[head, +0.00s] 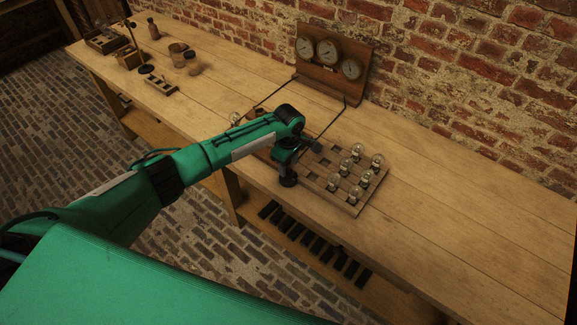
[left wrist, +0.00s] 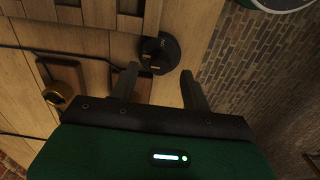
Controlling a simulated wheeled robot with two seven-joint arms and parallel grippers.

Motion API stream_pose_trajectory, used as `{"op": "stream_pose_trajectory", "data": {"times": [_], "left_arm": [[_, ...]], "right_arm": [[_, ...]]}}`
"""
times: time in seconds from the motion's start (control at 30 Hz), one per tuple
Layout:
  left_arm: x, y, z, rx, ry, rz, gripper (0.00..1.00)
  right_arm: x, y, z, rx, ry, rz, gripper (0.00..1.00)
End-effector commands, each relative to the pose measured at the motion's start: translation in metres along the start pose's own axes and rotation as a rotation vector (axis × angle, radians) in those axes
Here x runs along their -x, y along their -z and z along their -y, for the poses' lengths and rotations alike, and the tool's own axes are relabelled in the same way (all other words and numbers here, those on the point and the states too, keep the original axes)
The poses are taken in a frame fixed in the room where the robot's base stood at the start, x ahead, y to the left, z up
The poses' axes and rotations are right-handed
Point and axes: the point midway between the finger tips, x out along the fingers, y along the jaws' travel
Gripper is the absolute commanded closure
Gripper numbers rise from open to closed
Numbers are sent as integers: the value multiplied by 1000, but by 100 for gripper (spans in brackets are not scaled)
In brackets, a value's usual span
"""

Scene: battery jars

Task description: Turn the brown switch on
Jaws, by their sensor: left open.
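My left gripper (head: 287,158) is over the front edge of the workbench, left of the bulb board. In the left wrist view its two fingers stand apart with nothing between them (left wrist: 159,72). A dark round switch-like fitting (left wrist: 160,52) lies just beyond the fingertips, apart from them as far as I can tell. A brown wooden block with a brass part (left wrist: 60,93) lies left of the fingers, with a black cable at it. I cannot tell for sure which of these is the brown switch. My arm hides part of this area in the head view. My right gripper is not in view.
The bulb board (head: 325,184) with several glass bulbs stands close right of the gripper. A wooden panel with three dials (head: 333,60) stands at the brick wall, with black cables running forward. The bench's right part is clear.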

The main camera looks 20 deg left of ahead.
Motion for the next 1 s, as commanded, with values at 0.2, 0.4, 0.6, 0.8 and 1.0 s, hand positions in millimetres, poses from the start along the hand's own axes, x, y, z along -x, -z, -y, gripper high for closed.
{"op": "stream_pose_trajectory", "data": {"times": [0.2, 0.4, 0.6, 0.8, 1.0], "left_arm": [[-22, 0, 0, 1, 0, 1, 52], [-27, 0, 0, 0, 0, 1, 52], [-27, 0, 0, 0, 0, 1, 60], [-27, 0, 0, 0, 0, 0, 97], [-26, 0, 0, -10, 0, 1, 97]], "right_arm": [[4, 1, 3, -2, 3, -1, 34], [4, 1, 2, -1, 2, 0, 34], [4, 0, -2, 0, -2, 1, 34], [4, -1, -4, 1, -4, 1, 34], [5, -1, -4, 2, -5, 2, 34]]}}
